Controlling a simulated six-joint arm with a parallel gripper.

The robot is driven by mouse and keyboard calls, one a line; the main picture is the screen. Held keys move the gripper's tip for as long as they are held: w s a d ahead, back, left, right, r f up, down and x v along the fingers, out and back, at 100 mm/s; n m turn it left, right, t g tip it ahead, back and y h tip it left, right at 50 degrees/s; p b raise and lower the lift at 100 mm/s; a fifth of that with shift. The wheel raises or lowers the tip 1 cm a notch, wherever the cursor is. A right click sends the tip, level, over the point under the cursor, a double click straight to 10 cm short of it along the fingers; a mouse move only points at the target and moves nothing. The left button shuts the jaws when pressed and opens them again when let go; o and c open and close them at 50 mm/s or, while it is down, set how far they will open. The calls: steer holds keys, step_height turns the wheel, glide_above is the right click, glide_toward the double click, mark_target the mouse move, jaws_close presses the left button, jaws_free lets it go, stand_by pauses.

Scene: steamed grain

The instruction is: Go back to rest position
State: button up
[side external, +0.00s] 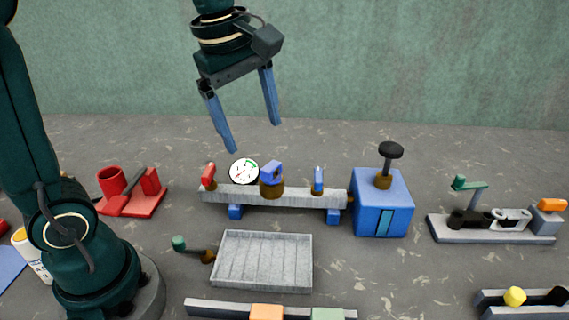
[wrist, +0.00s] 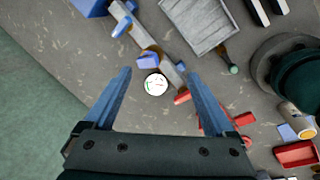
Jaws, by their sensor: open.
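My gripper (side external: 250,125) is open and empty, with two blue fingers. It hangs in the air above the grey bar assembly, apart from everything below. It also shows in the wrist view (wrist: 157,78), with its fingers spread on both sides of the round white gauge (wrist: 155,84). In the side view the gauge (side external: 243,171) stands behind the grey bar (side external: 290,197), left of a blue part on a brown base (side external: 272,180).
A blue box with a black knob (side external: 383,205) stands right of the bar. A red fixture (side external: 130,192) is at left. A grey ribbed tray (side external: 262,260) lies in front. A grey rail with black parts (side external: 490,228) is at right. The back floor is clear.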

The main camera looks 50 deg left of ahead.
steer(key=s+d+f+m+t, duration=0.2)
steer(key=s+f+m, duration=0.3)
steer(key=s+m, duration=0.5)
steer(key=m, duration=0.7)
steer(key=shift+s+f+m+t, duration=0.2)
steer(key=shift+s+m+t, duration=0.1)
steer(key=shift+t, duration=0.1)
